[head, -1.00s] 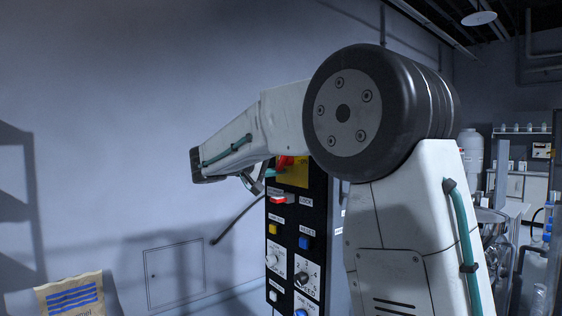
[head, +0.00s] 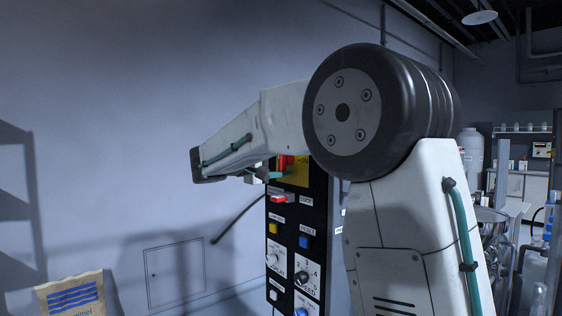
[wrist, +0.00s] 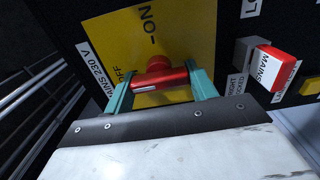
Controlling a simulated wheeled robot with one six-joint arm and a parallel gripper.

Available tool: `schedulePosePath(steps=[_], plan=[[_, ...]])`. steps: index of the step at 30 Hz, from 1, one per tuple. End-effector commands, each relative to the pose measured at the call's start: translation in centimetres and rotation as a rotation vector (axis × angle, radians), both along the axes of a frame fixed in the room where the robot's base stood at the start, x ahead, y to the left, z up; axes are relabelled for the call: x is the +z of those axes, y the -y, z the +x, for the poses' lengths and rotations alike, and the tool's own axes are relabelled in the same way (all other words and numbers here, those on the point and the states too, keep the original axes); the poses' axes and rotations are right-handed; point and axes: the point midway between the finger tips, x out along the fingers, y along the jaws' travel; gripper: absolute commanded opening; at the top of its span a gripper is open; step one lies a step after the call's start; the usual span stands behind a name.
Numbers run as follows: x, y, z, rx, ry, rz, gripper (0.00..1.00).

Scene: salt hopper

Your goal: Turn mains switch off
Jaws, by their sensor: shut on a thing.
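The mains switch is a red rotary handle (wrist: 158,76) on a yellow plate (wrist: 170,40). The plate has an ON mark at the top of the wrist view and an OFF mark at the left, beside a "MAINS 230 V" label. The handle's bar with its white mark lies across the wrist view, between the two teal fingers of my gripper (wrist: 160,82), which is shut on it. In the head view the red handle (head: 285,162) looks upright on the yellow plate (head: 300,172), partly hidden by my gripper (head: 272,175).
A red block labelled MAINS (wrist: 276,62) sits right of the plate. A paper sack (head: 72,297) stands lower left.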

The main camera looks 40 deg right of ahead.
Motion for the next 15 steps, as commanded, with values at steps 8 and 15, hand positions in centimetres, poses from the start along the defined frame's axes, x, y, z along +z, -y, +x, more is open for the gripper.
schedulePosePath(steps=[8, 15], plan=[[-0.10, -0.06, 0.04, 0.001, -0.005, 0.001, 0.34], [-0.07, -0.01, 0.02, 0.001, -0.004, 0.000, 0.78]])
